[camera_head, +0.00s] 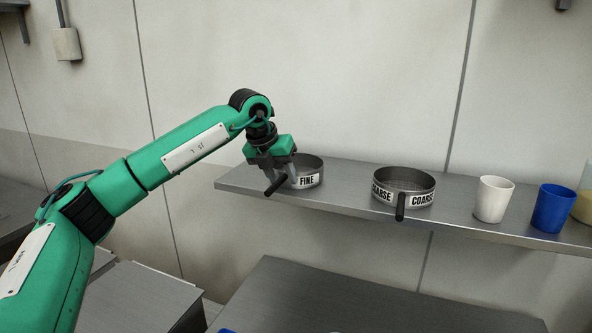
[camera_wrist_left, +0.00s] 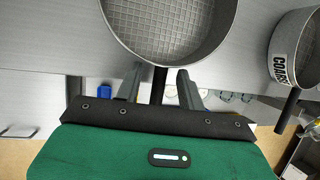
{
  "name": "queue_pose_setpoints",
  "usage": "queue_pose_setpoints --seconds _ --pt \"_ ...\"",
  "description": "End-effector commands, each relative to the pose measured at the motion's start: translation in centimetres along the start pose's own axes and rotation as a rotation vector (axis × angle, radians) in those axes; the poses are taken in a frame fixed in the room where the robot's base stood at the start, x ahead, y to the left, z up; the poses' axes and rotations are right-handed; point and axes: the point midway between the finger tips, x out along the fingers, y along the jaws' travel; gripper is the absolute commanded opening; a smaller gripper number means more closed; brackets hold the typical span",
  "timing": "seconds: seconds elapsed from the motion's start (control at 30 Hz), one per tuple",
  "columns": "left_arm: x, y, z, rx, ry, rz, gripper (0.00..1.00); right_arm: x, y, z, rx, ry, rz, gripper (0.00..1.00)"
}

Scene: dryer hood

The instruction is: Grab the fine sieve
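The fine sieve (camera_head: 308,170), a round metal sieve with a "FINE" label and a black handle (camera_head: 276,186), stands at the left end of the wall shelf. My left gripper (camera_head: 281,176) is at its handle side and hides part of the rim. In the left wrist view the sieve (camera_wrist_left: 168,28) shows its mesh, and its dark handle (camera_wrist_left: 159,88) lies between the two fingers of my left gripper (camera_wrist_left: 158,86). The fingers are open, with a gap on each side of the handle. My right gripper is not in view.
The coarse sieve (camera_head: 404,181) stands to the right on the same shelf (camera_head: 345,190), its handle pointing forward. A white cup (camera_head: 493,199) and a blue cup (camera_head: 553,208) stand further right. A lower metal table (camera_head: 340,295) is below; the shelf between the sieves is clear.

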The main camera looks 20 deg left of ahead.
Motion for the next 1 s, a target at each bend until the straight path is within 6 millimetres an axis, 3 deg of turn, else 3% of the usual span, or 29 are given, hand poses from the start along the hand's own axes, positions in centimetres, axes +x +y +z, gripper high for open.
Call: queue_pose_setpoints --seconds 0.03,0.2,0.67,0.87,1.0 --pt "0.0 0.0 0.0 0.0 0.0 0.0 0.3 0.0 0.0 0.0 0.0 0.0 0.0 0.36" --pt "0.0 0.0 0.0 0.0 0.0 0.0 0.0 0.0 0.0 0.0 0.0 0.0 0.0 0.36" --pt "-0.5 -0.1 0.2 0.0 -0.002 -0.001 0.0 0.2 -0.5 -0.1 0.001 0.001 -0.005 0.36" --pt "-2.6 -0.6 1.1 0.001 -0.006 -0.003 0.0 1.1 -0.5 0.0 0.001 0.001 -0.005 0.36" --pt "-5.4 -1.3 2.3 0.001 -0.007 -0.003 0.0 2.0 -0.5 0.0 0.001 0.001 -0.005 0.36"
